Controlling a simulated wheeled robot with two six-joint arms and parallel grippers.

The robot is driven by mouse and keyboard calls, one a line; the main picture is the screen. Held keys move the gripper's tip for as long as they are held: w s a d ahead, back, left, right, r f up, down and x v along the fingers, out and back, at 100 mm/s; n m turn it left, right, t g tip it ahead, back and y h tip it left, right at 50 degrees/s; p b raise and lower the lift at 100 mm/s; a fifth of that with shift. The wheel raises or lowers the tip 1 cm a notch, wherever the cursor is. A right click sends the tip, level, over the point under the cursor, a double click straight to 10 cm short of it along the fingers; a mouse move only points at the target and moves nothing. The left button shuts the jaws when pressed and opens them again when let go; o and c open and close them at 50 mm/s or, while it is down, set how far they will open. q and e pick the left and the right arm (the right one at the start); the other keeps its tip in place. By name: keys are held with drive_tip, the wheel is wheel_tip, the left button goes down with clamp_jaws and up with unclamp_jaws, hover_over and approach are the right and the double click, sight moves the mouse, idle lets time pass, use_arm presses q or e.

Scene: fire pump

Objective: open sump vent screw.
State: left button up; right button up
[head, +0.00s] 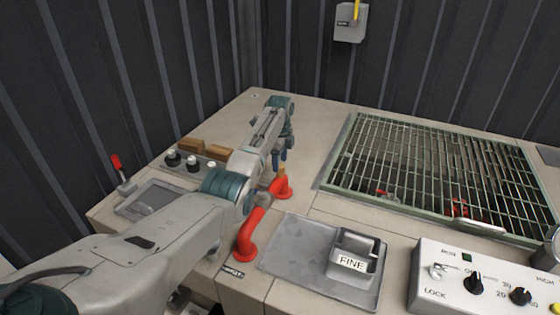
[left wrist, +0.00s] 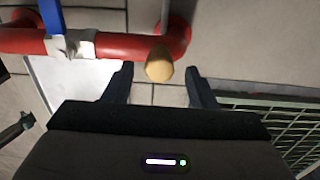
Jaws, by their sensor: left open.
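A small brass-yellow knob, which looks like the vent screw (left wrist: 159,64), stands at the red pipe (left wrist: 125,45) near its bend in the left wrist view. My left gripper (left wrist: 158,82) is open, with one finger on each side of the knob in that view. Whether the fingers touch it I cannot tell. In the head view the left gripper (head: 284,150) hangs over the far end of the red pipe (head: 252,232), and the yellow knob (head: 283,168) shows small just below it. My right gripper is out of view.
A blue handle (left wrist: 52,16) sits on the pipe beside the knob. A green-framed grating (head: 430,175) covers a pit to the right.

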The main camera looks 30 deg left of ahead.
use_arm(q)
drive_tip(key=shift+f, duration=0.9)
drive_tip(key=shift+c, duration=0.4)
drive_tip(key=c, duration=0.9)
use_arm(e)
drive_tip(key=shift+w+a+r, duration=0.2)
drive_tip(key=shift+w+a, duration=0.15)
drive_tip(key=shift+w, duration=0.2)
